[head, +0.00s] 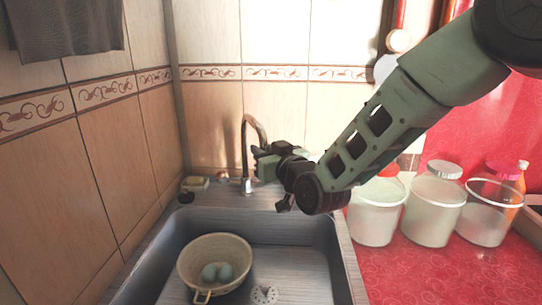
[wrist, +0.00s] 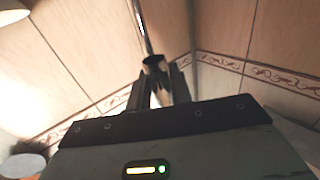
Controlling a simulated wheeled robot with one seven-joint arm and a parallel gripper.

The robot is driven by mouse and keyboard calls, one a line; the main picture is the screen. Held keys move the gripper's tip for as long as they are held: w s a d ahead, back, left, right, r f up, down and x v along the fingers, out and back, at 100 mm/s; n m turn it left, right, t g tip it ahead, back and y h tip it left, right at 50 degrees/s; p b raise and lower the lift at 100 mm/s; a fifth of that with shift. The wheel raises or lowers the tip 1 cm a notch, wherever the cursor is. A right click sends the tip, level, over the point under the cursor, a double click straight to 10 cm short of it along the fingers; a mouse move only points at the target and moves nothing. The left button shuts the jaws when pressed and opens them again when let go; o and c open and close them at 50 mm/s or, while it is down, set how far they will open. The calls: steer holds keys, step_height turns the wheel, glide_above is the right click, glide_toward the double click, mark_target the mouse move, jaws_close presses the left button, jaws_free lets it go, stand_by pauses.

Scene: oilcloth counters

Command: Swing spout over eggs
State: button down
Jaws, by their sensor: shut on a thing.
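The metal spout (head: 256,124) rises in a bent curve at the back of the sink, and its end is partly hidden by my gripper. My gripper (head: 258,160) is at the spout and shut on it. In the wrist view, the spout (wrist: 154,65) comes down between the fingers of my gripper (wrist: 158,95). The spout is behind and to the right of the bowl.
The grey sink (head: 290,228) has a drain (head: 264,295) right of the bowl. Several tubs, such as a white one (head: 376,215), stand on the red counter (head: 440,275) at right. Tiled walls close off the left and back.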

steer(key=s+a+m+t+h+b, duration=0.1)
steer(key=a+b, duration=0.1)
steer(key=a, duration=1)
steer(key=shift+a+r+h+b, duration=0.2)
steer(key=shift+r+h+b, duration=0.1)
steer(key=shift+b, duration=0.05)
steer(key=shift+r, duration=0.1)
steer(key=c, duration=1.3)
jaws_free()
steer(key=shift+d+f, duration=0.1)
steer(key=shift+f, duration=0.1)
steer(key=b+v, duration=0.2)
steer(key=v, duration=1.5)
steer(key=shift+s, duration=0.3)
